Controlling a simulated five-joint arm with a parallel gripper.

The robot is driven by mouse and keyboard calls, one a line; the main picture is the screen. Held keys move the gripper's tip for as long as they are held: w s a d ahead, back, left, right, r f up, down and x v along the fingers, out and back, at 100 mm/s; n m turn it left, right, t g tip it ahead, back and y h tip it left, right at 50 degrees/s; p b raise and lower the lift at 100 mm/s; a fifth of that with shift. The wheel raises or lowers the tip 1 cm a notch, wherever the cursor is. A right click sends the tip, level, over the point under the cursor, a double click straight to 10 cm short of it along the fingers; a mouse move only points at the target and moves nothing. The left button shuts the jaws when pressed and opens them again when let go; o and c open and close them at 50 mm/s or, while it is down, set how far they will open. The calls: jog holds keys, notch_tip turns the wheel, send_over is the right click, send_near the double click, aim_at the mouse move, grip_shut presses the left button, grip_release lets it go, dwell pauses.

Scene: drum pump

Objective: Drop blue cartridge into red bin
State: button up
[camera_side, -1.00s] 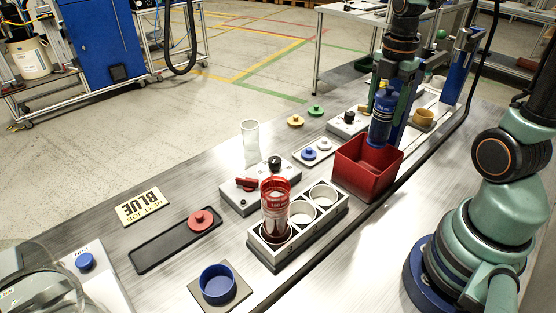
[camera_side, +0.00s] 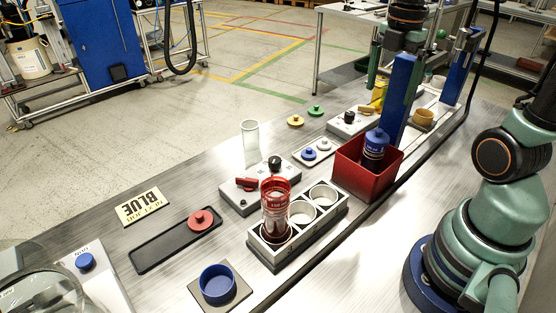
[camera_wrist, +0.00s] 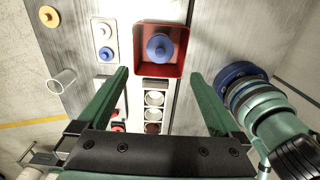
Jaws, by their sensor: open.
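The blue cartridge (camera_side: 374,150) stands inside the red bin (camera_side: 358,184), its top above the rim, in the side view. In the wrist view the cartridge (camera_wrist: 159,47) shows from above as a round blue cap within the red bin (camera_wrist: 181,70). My gripper (camera_wrist: 161,74) is open and empty, its green fingers spread wide apart, and the cartridge is not between them. In the side view my gripper (camera_side: 384,82) is above and behind the bin, clear of the cartridge; its fingertips are hard to make out there.
A white rack (camera_side: 298,230) holds a red cartridge (camera_side: 275,208) in its near slot; its other slots look empty. A clear cup (camera_side: 250,142), a control box with a red handle (camera_side: 247,184) and a small tray with blue and white caps (camera_side: 309,154) stand left of the bin.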

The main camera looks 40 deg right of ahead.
notch_tip(320, 180, up, 6)
jog(key=shift+r, duration=0.25)
jog(key=a+f+m+t, duration=0.2)
jog(key=a+m, duration=0.4)
jog(key=m, duration=0.3)
jog(key=a+f+m+t, duration=0.3)
jog(key=a+m, duration=0.4)
jog(key=m, duration=0.1)
jog(key=shift+m+t, duration=0.3)
jog(key=shift+m, duration=0.1)
